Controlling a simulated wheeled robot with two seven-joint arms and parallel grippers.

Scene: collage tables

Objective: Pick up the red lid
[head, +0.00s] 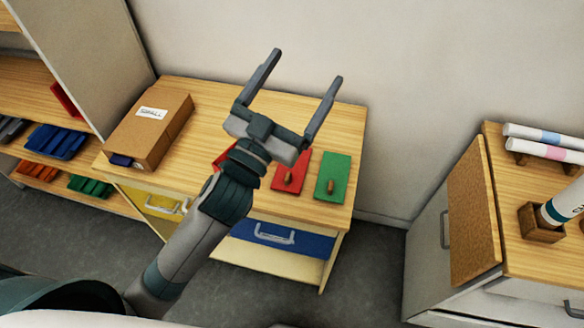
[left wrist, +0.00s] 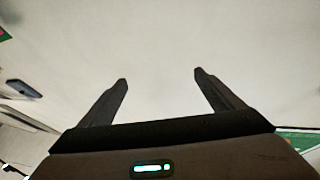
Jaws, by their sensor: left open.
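A red lid (head: 287,176) with a small wooden knob lies flat on the wooden table, next to a green lid (head: 332,177) of the same kind. My left gripper's body covers part of the red lid's upper edge. Another red patch (head: 222,157) shows beside my left wrist, mostly hidden behind it. My left gripper (head: 307,72) is raised, with its fingers wide apart and nothing between them. In the left wrist view both fingers (left wrist: 161,75) frame only plain pale wall. My right gripper is not in view.
A cardboard box (head: 152,128) stands on the left of the table (head: 345,115). Yellow (head: 160,203) and blue (head: 275,238) drawers sit below. A shelf (head: 30,85) with coloured trays is at the left. A cabinet (head: 510,270) with rolled papers stands at the right.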

